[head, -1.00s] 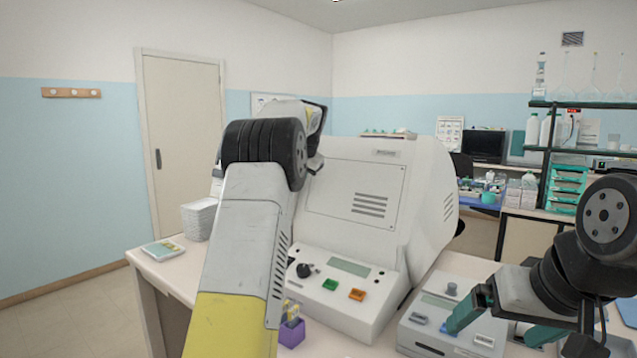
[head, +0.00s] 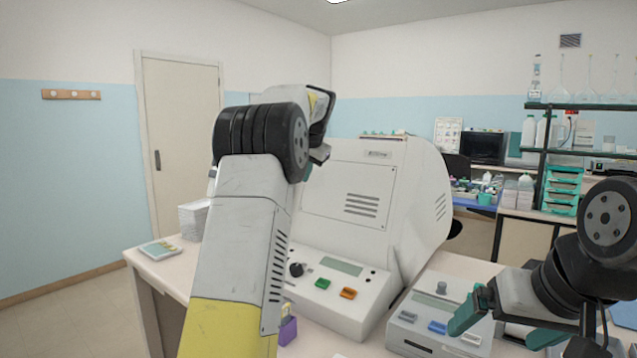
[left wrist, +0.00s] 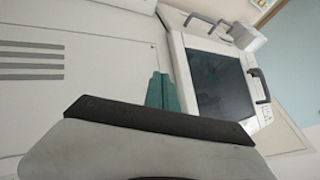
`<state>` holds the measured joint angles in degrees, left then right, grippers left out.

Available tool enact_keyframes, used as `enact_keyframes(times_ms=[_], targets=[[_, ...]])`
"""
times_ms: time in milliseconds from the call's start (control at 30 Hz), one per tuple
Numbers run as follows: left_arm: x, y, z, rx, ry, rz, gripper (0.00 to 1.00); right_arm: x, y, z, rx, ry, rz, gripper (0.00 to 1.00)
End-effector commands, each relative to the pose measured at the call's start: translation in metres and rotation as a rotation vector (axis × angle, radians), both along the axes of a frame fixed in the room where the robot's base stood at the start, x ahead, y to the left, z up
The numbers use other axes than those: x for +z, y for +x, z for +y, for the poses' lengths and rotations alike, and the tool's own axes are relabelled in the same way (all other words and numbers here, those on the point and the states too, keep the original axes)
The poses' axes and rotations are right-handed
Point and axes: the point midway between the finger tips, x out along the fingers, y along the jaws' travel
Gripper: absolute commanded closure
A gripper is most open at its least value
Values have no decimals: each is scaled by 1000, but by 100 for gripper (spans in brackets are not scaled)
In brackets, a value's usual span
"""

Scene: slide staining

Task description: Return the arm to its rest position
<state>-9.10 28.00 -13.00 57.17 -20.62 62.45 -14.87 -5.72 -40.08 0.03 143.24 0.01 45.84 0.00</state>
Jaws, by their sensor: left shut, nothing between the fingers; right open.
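My left arm rises in front of the large white machine (head: 350,190) in the head view, and its gripper is mostly hidden behind its own links. In the left wrist view my left gripper (left wrist: 161,90) shows its teal fingers together and empty. They point toward a dark window (left wrist: 222,78) in a white housing with black handles; I cannot tell whether they touch it. My right gripper (head: 503,325) is open and empty at the lower right, over the front of a small grey device (head: 430,310).
A purple holder (head: 288,330) stands on the bench beside my left arm. A shelf with bottles (head: 580,105) stands back right. Open floor shows at the left.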

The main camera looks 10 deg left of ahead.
Motion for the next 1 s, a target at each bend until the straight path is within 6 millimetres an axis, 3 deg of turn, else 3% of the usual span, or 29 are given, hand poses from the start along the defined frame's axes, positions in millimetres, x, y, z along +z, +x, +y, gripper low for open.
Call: enact_keyframes(times_ms=[200,433,533,767,1000], targets=[[31,-20,-13,-3,-1,-3,100,0,0,0,0,0,0,2],[44,-35,-17,-2,-16,0,100,0,0,0,0,0,0,2],[45,-57,-18,-2,-62,-3,100,0,0,0,0,0,0,2],[31,-157,-38,-8,-251,-7,100,0,0,0,0,0,0,2],[-13,-280,-76,-3,-428,-5,100,0,0,0,0,0,0,2]])
